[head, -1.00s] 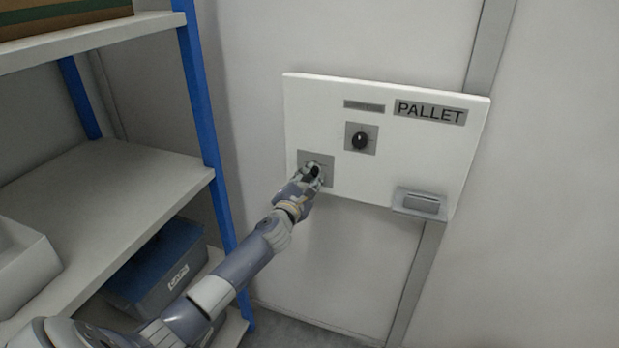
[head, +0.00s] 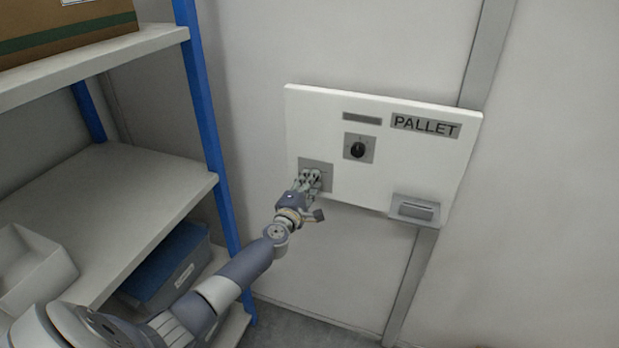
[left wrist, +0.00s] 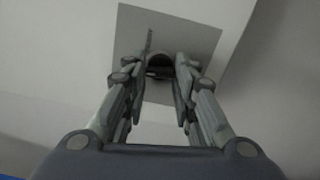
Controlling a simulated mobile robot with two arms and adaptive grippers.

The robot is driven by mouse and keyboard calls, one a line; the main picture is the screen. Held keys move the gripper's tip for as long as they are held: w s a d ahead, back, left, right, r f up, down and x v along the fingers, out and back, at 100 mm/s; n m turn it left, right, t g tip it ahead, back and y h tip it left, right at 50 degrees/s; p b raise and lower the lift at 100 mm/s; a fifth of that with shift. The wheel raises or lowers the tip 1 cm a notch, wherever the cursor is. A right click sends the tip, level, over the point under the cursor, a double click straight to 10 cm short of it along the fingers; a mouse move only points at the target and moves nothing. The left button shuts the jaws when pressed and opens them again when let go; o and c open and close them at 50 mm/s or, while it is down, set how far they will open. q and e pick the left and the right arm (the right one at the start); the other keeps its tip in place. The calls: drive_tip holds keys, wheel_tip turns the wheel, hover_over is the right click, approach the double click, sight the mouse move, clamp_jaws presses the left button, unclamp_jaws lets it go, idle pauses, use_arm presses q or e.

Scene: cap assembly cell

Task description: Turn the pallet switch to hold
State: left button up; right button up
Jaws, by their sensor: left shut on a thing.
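A white panel (head: 425,165) marked PALLET is fixed to the wall. A black round knob (head: 358,150) sits on a grey plate in its upper middle. A second grey plate (head: 318,166) is at the panel's lower left. My left gripper (head: 311,178) is at this lower left plate, its fingers shut on a dark knob. In the left wrist view this dark knob (left wrist: 159,66) shows between the fingertips, in front of its grey plate (left wrist: 196,38). The fingers hide much of the knob, and I cannot read its setting. My right gripper is not in view.
A grey holder (head: 414,209) sticks out from the panel's lower right. A shelf rack with a blue post (head: 205,110) stands at the left, with a cardboard box (head: 65,32), a white tray (head: 62,275) and a blue bin (head: 165,265). The wall at the right is bare.

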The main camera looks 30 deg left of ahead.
use_arm(q)
drive_tip(key=shift+m+p, duration=0.4)
drive_tip(key=shift+m, duration=0.4)
drive_tip(key=shift+f, duration=0.1)
drive_tip(key=o, duration=1.1)
drive_tip(key=shift+c, duration=0.2)
drive_tip(key=v, duration=1.2)
